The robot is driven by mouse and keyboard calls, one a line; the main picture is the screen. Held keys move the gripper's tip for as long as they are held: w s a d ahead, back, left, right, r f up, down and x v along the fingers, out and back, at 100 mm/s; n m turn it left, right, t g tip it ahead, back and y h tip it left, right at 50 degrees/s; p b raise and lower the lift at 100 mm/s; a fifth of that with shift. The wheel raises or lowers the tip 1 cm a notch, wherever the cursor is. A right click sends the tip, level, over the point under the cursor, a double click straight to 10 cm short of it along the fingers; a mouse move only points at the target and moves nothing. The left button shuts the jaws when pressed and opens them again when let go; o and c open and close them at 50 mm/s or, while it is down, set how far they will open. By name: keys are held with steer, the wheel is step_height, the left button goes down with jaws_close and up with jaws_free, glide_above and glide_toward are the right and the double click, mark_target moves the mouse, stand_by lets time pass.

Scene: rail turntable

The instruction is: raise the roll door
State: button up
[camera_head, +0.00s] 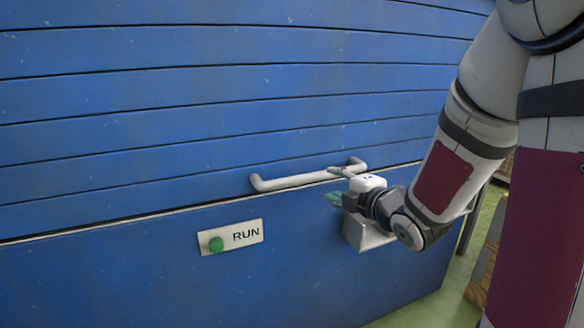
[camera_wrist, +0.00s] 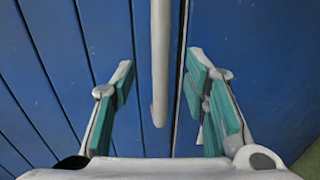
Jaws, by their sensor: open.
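The blue roll door (camera_head: 150,100) fills most of the head view, its horizontal slats ending at a pale seam above a plain blue lower panel. It looks lowered. A light grey bar handle (camera_head: 295,181) runs along its lowest slat. My gripper (camera_head: 335,184) is at the handle's right end, one finger above it and one below in the picture. In the wrist view the handle (camera_wrist: 160,60) lies between the open fingers (camera_wrist: 162,80), apart from both pads as seen there. Whether the fingertips reach past the bar in depth is unclear.
A plate marked RUN with a green button (camera_head: 216,244) is on the lower panel (camera_head: 130,285), below the handle. A pale block-like part shows under my wrist. Green floor (camera_head: 440,300) and a brown wooden-looking object (camera_head: 485,260) are at the right.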

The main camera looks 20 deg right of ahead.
mark_target(319, 178)
steer(key=w, duration=0.3)
steer(key=w+f, duration=0.1)
steer(key=w, duration=0.2)
steer(key=w+f+p, duration=0.1)
steer(key=w, duration=0.2)
steer(key=shift+w, duration=0.25)
steer(key=shift+c, duration=0.5)
jaws_close()
